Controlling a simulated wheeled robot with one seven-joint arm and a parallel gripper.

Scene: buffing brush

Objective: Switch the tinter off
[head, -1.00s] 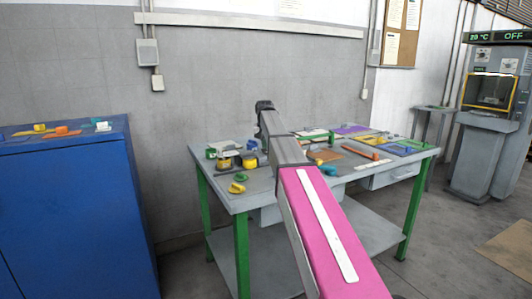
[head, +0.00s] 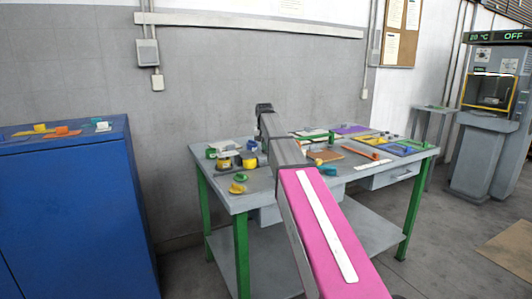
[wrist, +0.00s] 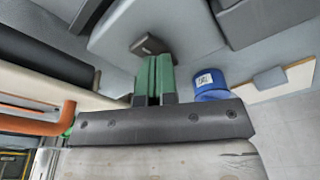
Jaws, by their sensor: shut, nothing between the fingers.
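In the wrist view my gripper (wrist: 156,60) has its two green fingers together, with nothing between them. The fingertips are close to a small dark grey block (wrist: 150,44) on a pale grey rounded surface (wrist: 118,32). I cannot tell whether they touch it, or whether this is the tinter's switch. A blue cylinder (wrist: 211,84) with a white label is just right of the fingers. In the head view my arm reaches over the workbench and the fingers are hidden. No thing is clearly marked as the tinter.
The workbench (head: 225,200) with green legs holds several small coloured items and yellow containers (head: 249,159). A blue cabinet (head: 70,210) stands at the left. A grey machine (head: 487,120) at the right shows 20 °C and OFF. Floor is clear between bench and machine.

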